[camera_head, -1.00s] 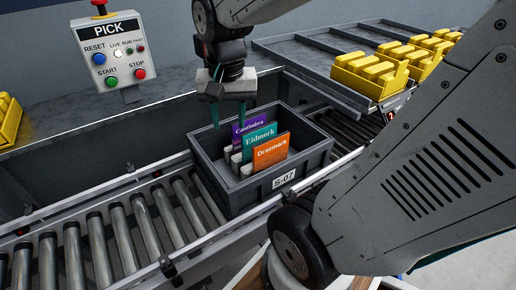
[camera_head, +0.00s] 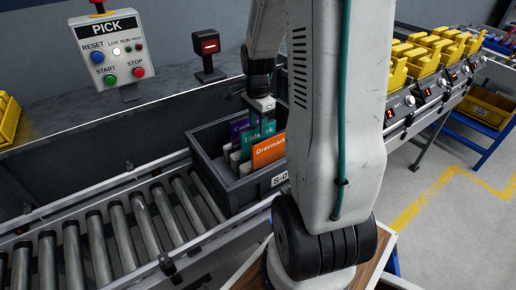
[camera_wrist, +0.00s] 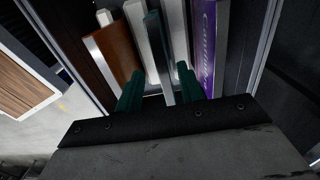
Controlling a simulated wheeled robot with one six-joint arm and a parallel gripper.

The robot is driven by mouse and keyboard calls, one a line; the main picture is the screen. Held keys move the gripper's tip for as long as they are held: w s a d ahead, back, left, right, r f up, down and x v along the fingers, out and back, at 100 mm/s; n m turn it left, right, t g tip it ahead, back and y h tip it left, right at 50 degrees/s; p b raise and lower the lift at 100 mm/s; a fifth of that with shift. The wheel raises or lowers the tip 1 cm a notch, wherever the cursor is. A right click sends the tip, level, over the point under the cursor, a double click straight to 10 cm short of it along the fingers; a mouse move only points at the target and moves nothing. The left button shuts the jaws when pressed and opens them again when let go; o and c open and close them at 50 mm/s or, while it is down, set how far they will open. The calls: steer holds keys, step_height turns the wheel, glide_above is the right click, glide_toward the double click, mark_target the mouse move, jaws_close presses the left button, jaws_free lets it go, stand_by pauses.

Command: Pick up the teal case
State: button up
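The teal case (camera_head: 252,141) stands upright in the grey tote (camera_head: 232,186), between a purple case (camera_head: 239,127) on its left and an orange case (camera_head: 268,151) on its right. My gripper (camera_head: 260,122) points down right over the teal case. In the wrist view my gripper (camera_wrist: 158,86) is open, with one dark green finger on each side of the teal case (camera_wrist: 157,45) and gaps visible beside it. The orange case (camera_wrist: 114,48) and purple case (camera_wrist: 206,45) flank it there. My arm hides the tote's right side in the head view.
White dividers (camera_wrist: 139,30) stand between the cases, close to the fingers. The tote sits on a roller conveyor (camera_head: 130,225) with side rails. A control box (camera_head: 110,50) and a small red-lit display (camera_head: 208,46) stand behind. Yellow bins (camera_head: 420,55) line the right.

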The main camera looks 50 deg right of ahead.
steer(key=f, duration=0.4)
steer(key=shift+w+d+f, duration=0.15)
steer(key=shift+d+f, duration=0.2)
jaws_close()
